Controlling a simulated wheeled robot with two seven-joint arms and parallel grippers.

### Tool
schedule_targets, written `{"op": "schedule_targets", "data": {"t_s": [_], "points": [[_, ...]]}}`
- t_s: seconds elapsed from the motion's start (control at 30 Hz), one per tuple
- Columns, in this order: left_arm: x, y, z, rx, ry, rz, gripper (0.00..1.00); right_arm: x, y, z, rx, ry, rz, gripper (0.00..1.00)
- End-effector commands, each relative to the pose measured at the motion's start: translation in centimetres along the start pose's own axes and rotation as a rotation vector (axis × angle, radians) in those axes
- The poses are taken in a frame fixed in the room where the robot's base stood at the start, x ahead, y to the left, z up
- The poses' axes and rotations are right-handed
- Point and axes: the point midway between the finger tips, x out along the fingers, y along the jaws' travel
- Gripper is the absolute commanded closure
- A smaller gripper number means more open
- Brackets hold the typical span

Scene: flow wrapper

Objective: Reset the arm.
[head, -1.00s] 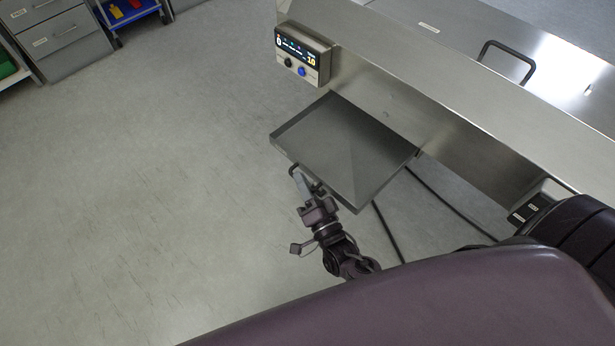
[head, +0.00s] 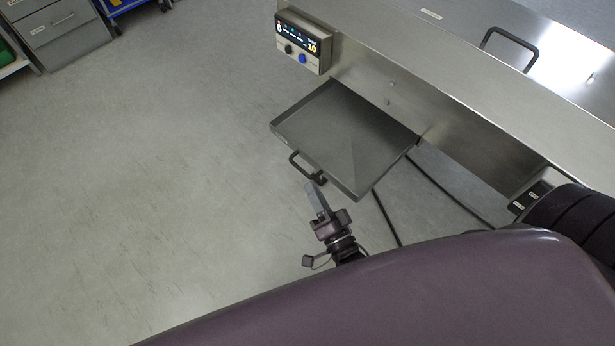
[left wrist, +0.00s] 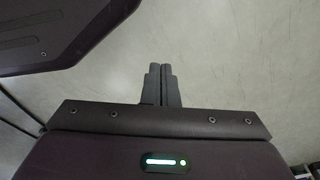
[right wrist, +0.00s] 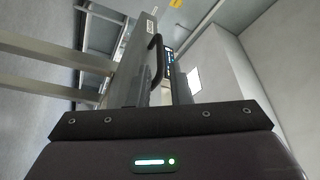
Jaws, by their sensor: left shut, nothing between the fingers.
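My right gripper (head: 316,196) is below the handle (head: 304,167) of a grey metal tray (head: 345,135) in the head view, with a small gap between them. In the right wrist view its two fingers (right wrist: 161,88) stand apart, and the dark handle (right wrist: 155,58) shows beyond them. Nothing is seen held between them. My left gripper (left wrist: 160,84) shows only in the left wrist view. Its fingers are together and empty, with grey floor behind them.
The tray juts out from the side of a steel machine (head: 440,90). A control box (head: 303,42) with a lit display is mounted above it. Black cables (head: 440,190) run below the machine. A drawer cabinet (head: 60,30) stands far left. The floor (head: 150,190) at left is clear.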

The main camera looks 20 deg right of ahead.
Motion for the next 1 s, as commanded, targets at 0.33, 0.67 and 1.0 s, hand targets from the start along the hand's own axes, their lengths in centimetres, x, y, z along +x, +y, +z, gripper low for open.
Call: {"op": "schedule_targets", "data": {"t_s": [0.33,0.67,1.0], "points": [[-0.2,0.0,-0.4,-0.001,0.006,0.000,1.00,-1.7,0.0,0.0,-0.001,0.001,-0.001,0.82],[0.0,0.0,0.1,-0.001,-0.002,0.000,1.00,-1.7,0.0,0.0,-0.001,0.000,-0.001,0.82],[-1.4,0.0,2.8,0.001,-0.024,0.000,1.00,-4.9,5.9,6.1,-0.194,-0.293,0.247,0.82]]}}
